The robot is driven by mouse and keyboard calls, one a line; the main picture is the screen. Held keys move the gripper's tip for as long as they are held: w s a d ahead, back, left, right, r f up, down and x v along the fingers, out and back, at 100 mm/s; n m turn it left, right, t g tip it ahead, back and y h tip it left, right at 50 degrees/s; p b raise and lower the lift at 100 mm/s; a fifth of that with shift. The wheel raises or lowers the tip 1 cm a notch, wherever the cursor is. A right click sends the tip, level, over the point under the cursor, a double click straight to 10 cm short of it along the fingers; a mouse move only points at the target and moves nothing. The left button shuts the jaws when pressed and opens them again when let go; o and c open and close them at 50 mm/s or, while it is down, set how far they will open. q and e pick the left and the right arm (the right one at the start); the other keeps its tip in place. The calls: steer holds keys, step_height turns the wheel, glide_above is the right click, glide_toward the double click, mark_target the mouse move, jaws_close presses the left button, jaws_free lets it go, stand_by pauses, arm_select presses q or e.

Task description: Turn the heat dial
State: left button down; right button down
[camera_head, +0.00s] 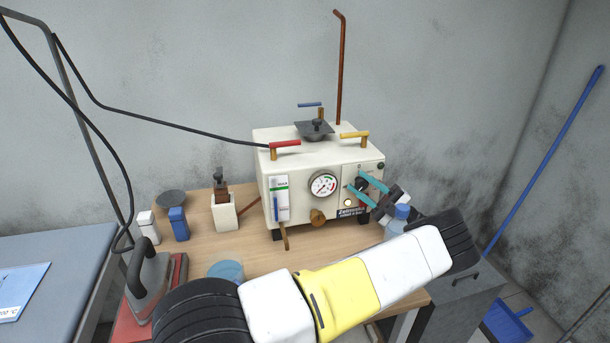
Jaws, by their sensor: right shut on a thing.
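The white steam machine (302,165) stands on the wooden table with a round pressure gauge (323,185) on its front. My right gripper (361,189) is at the right side of the front panel, with its two teal fingers on either side of a small dark dial (361,184). It is shut on this dial, which the fingers partly hide. The dial's marking cannot be read. My left gripper is not in view.
A blue-capped bottle (397,222) stands close below my right gripper. An iron (148,273) rests at the table's left end. A blue bowl (226,270) and small containers (179,223) stand left of the machine. A brown valve knob (317,217) sticks out below the gauge.

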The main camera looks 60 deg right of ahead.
steer(key=shift+w+m+t+h, duration=0.1)
steer(key=shift+m+t+h, duration=0.3)
steer(key=shift+m+t, duration=0.3)
steer(key=c, duration=1)
jaws_free()
steer(key=v, duration=0.7)
steer(key=shift+s+f, duration=0.2)
steer(key=shift+s, duration=0.05)
steer(key=shift+d, duration=0.1)
